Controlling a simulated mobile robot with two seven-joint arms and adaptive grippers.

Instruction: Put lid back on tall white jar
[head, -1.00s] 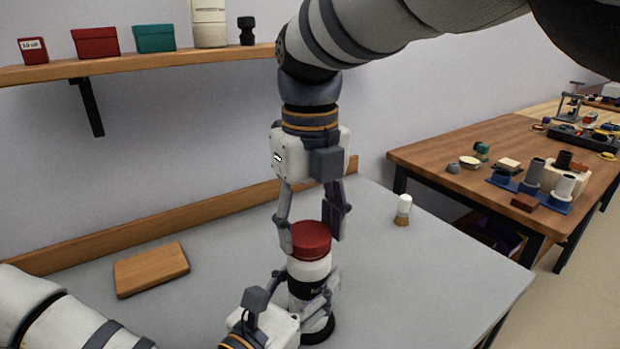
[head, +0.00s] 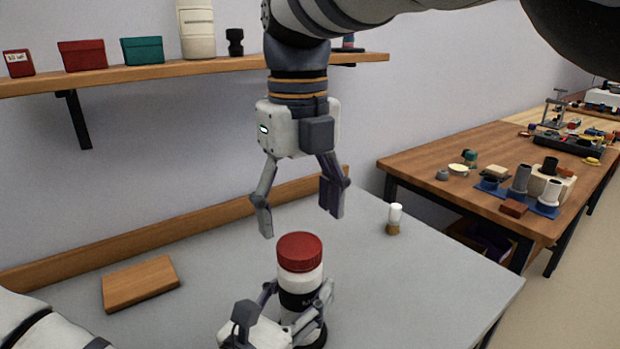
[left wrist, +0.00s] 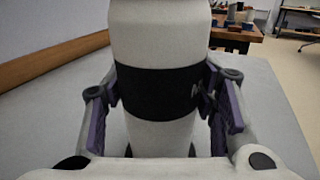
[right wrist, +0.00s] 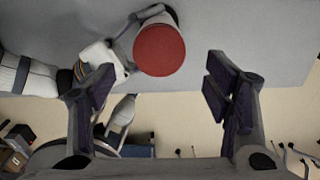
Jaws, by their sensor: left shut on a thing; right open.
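The tall white jar (head: 303,282) with a black band stands upright on the grey table. Its red lid (head: 299,251) sits level on top of the jar. My left gripper (head: 300,306) is shut around the jar at its black band, and the left wrist view shows the jar (left wrist: 160,85) between both fingers. My right gripper (head: 300,220) is open and empty above the lid. In the right wrist view the red lid (right wrist: 159,50) lies beyond the open fingers. Whether the lid is threaded tight cannot be told.
A wooden block (head: 140,283) lies on the table at left, and a small white-capped bottle (head: 395,218) stands at right. A shelf (head: 190,68) with boxes runs along the wall. A wooden workbench (head: 450,180) with parts stands at right.

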